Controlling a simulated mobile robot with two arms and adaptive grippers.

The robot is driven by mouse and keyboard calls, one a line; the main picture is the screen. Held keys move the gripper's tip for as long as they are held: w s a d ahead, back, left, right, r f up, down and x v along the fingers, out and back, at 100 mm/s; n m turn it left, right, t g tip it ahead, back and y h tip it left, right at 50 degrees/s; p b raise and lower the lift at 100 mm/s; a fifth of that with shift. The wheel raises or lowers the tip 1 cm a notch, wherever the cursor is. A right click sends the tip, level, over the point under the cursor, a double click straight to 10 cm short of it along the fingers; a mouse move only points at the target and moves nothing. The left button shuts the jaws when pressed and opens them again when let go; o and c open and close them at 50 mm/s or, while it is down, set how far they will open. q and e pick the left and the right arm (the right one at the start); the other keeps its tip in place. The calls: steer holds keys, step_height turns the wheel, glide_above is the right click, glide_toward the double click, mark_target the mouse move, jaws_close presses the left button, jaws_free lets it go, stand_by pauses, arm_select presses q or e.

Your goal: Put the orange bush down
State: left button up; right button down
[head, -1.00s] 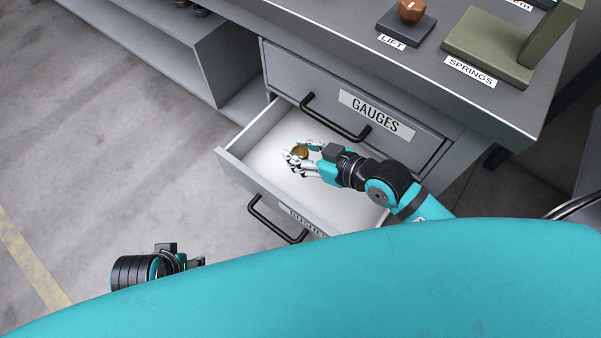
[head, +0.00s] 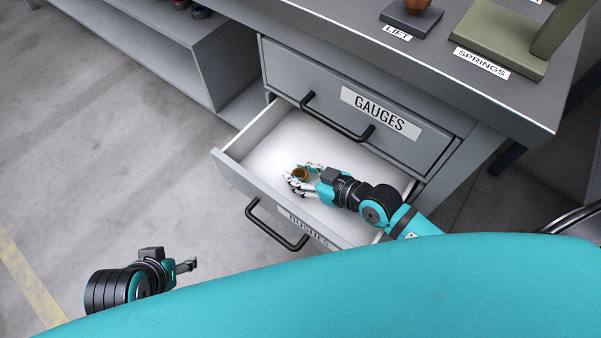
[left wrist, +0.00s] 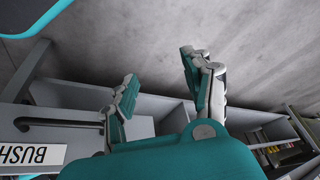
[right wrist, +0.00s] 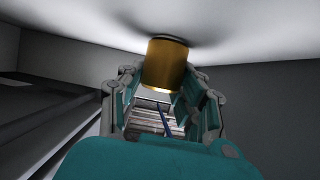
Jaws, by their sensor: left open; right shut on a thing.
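The orange bush (head: 301,174) is a small orange-brown cylinder. My right gripper (head: 300,180) is shut on it, inside the open lower drawer (head: 262,160). In the right wrist view the bush (right wrist: 166,65) sits between the fingertips, close to the white drawer floor with a dark shadow around it; I cannot tell whether it touches the floor. My left gripper (head: 190,265) is open and empty, outside the drawer at lower left. The left wrist view shows its two fingers (left wrist: 160,85) spread apart.
The closed GAUGES drawer (head: 335,95) is above the open one. The open drawer's front has a black handle (head: 275,228) and a partly hidden label. The bench top carries a LIFT block (head: 410,22) and a SPRINGS stand (head: 500,40). The rest of the drawer floor looks clear.

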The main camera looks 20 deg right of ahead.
mark_target(303, 176)
steer(key=shift+f, duration=0.1)
steer(key=c, duration=0.9)
jaws_free()
arm_select(q)
steer(key=shift+w, duration=0.2)
arm_select(e)
steer(key=p+v, duration=0.1)
steer(key=v, duration=0.2)
arm_select(q)
steer(key=shift+s+a+r+g+p, duration=0.15)
steer(key=shift+s+r+g+p, duration=0.15)
steer(key=shift+s, duration=0.25)
steer(key=shift+s+a+r+g+p, duration=0.1)
steer(key=shift+s+r+g+p, duration=0.15)
steer(key=shift+s+r, duration=0.2)
arm_select(e)
steer(key=shift+v, duration=2.3)
